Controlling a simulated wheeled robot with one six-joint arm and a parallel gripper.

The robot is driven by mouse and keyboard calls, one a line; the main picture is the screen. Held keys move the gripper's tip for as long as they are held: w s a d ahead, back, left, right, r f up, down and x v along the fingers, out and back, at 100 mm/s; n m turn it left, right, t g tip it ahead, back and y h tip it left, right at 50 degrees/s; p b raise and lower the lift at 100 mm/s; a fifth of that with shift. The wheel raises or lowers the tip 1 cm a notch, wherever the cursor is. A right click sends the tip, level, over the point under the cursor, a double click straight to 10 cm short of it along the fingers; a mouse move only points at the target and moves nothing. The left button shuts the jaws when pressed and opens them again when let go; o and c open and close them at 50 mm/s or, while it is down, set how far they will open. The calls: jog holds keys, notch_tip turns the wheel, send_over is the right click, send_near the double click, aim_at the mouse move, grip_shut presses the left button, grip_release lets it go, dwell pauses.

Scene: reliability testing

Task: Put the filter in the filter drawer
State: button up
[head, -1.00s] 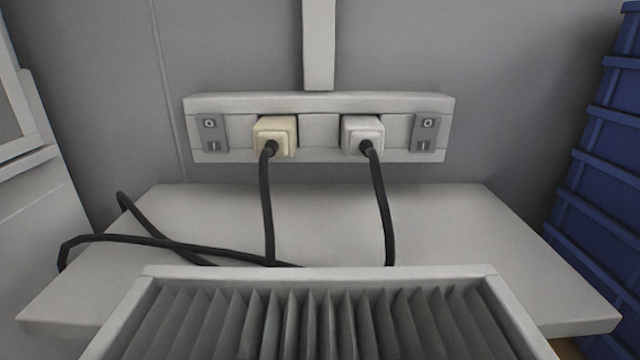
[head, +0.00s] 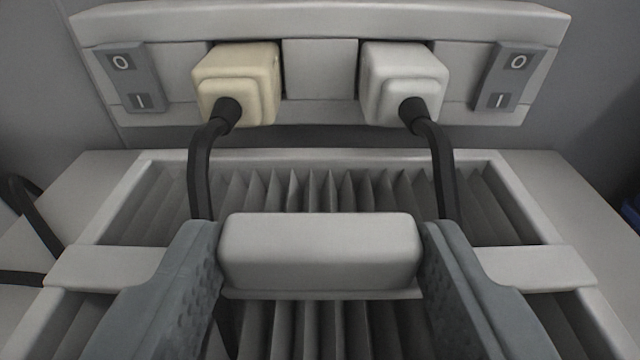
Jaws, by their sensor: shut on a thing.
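The filter (head: 110,267) is a light grey frame with grey pleats and a crossbar, filling the lower part of the view. A pale block-shaped handle (head: 320,245) stands up at its middle. My gripper (head: 320,262) is shut on this handle, with one dark grey finger pressed against each end. The near end of the filter is cut off by the picture's lower edge. I cannot tell whether the filter rests on the shelf or is raised. The filter drawer is not in view.
A power strip on the wall (head: 320,20) holds a cream plug (head: 240,80) and a white plug (head: 400,80). Their black cables (head: 447,180) hang down across the filter's far edge. The pale shelf (head: 575,190) shows at both sides. A blue thing (head: 632,212) is at the right edge.

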jog(key=shift+w, duration=1.2)
jog(key=shift+s+f, duration=0.1)
jog(key=shift+f, duration=0.2)
jog(key=shift+f, duration=0.1)
jog(key=o, duration=1.1)
jog(key=shift+c, duration=0.2)
jog(key=shift+s, duration=0.2)
jog(key=s+r, duration=0.2)
jog(key=s, duration=0.9)
jog(key=shift+s+r, duration=0.2)
jog(key=shift+r, duration=0.1)
